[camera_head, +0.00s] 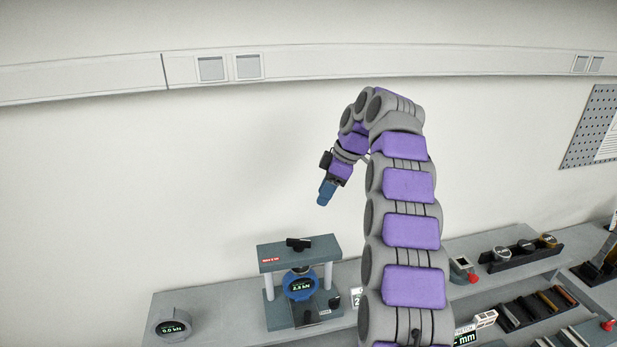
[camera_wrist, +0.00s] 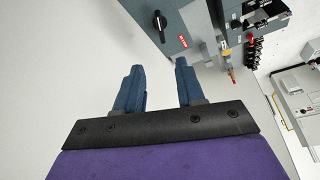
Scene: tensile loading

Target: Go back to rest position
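My arm rises in the head view and bends over to the left at its top. My gripper (camera_head: 325,193) hangs from it in the air, above the bench and the test frame. In the wrist view the two blue fingers of my gripper (camera_wrist: 157,85) stand apart with nothing between them. The test frame (camera_head: 270,262) has a dark top plate, light columns and a black knob on top. A blue round gauge (camera_head: 300,285) with a lit readout sits inside it. The frame's top plate also shows in the wrist view (camera_wrist: 180,35).
A grey round gauge (camera_head: 173,326) stands on the bench at the left. A black rack (camera_head: 522,254) with round parts and a tray of bars (camera_head: 537,306) are at the right. A pegboard (camera_head: 592,128) hangs on the wall. The air left of my gripper is free.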

